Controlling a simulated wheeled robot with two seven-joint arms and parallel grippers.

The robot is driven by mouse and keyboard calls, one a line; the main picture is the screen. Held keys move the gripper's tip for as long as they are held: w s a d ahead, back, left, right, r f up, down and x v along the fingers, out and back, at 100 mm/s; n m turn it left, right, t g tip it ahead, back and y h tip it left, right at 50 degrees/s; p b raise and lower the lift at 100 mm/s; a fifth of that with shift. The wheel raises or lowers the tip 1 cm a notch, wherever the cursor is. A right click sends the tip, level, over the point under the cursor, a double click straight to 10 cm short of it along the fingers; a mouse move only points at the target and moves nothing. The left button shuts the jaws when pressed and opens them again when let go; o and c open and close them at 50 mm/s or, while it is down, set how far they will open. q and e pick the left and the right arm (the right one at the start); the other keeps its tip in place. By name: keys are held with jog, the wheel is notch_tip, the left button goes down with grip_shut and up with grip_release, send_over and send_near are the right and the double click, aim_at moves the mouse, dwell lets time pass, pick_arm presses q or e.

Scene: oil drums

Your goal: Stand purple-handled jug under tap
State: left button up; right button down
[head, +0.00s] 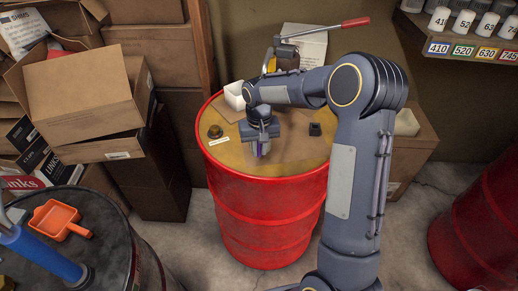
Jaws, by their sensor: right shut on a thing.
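My right gripper (258,153) points down over the top of the red drum (268,205), near its front middle. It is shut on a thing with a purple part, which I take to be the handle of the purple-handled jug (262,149). The jug's body is mostly hidden by the gripper, so I cannot tell its tilt or whether it touches the drum top. My left gripper is not in view.
A white container (235,96), a round brown cap (215,131) and a small black block (315,129) are on the drum top. Cardboard boxes (80,95) crowd the left. A dark drum bears an orange scoop (60,219) and a blue cylinder (40,255).

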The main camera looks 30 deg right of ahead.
jog(key=shift+f+b, duration=0.45)
jog(key=shift+f, duration=0.1)
jog(key=c, duration=1.3)
grip_release()
jog(key=shift+r, duration=0.1)
notch_tip(320, 180, up, 8)
jog(key=shift+f+b, duration=0.1)
jog(key=shift+b, duration=0.25)
